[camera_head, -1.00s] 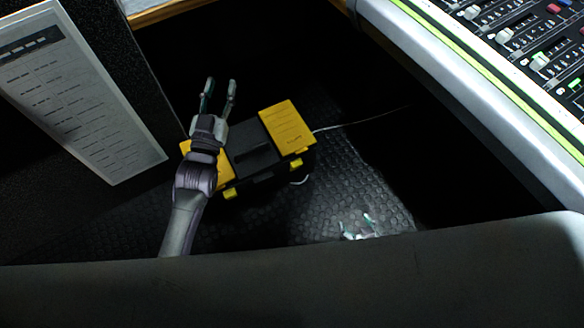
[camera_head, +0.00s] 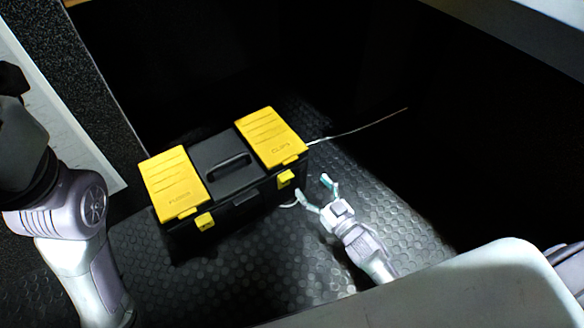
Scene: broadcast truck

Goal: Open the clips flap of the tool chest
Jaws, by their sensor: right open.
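The tool chest (camera_head: 245,207) is black and stands on the dark studded floor, with a black handle (camera_head: 228,165) in the middle of its lid. The clips flap (camera_head: 271,137) is the yellow lid panel on the right, marked CLIPS, and it lies closed. A second yellow flap (camera_head: 175,182) on the left is closed too. My right gripper (camera_head: 318,190) is open and empty, just right of the chest's front right corner and apart from the clips flap. My left arm stands at the left edge; its gripper is out of view.
A thin pale cable (camera_head: 360,128) runs from behind the chest to the right. A dark speckled panel with a white sheet (camera_head: 105,170) stands at the left.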

